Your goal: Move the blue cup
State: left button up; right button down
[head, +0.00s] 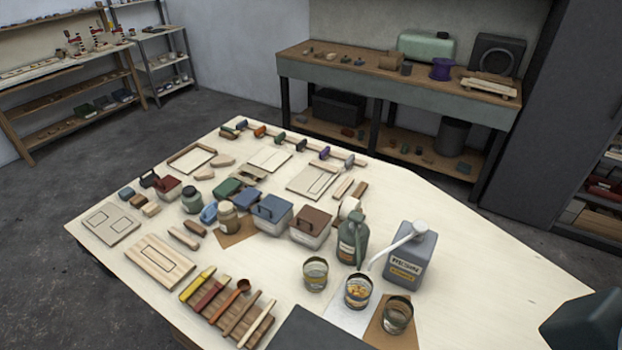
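A small blue object (209,213) lies among the items left of the middle of the plywood table. It is the likeliest match for the blue cup, but it is too small to tell its shape surely. A tan-lidded jar (228,216) stands close at its right, and a green jar (192,200) stands at its upper left. Neither gripper can be made out in the head view. A dark rounded part, possibly of my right arm, shows at the lower right edge.
The plywood table (480,290) is bare at its right. Wooden tools (228,305) lie at the front. A workbench (390,80) stands behind.

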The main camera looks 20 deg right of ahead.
aim_at(359, 288)
jog(key=z, duration=0.9)
